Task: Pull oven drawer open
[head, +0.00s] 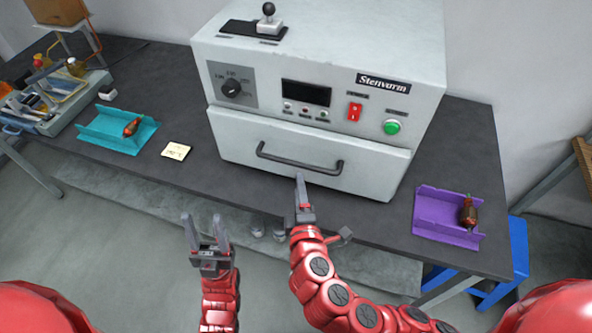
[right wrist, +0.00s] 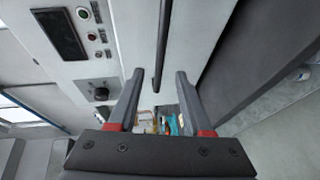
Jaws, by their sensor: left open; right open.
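The white oven (head: 318,90) stands on the dark table, with its drawer (head: 375,168) shut flush in the lower front. A dark bar handle (head: 300,162) runs across the drawer. My right gripper (head: 300,183) is just in front of and below the handle, open. In the right wrist view its two fingers (right wrist: 160,95) point toward the drawer front, and the handle (right wrist: 161,50) shows between and beyond the fingertips; I cannot tell if they touch. My left gripper (head: 207,222) is open and empty, low in front of the table edge, away from the oven.
A purple tray (head: 436,229) with an armature (head: 468,212) is right of the oven. A blue stool (head: 517,250) stands under the table's right end. The table strip before the drawer is clear.

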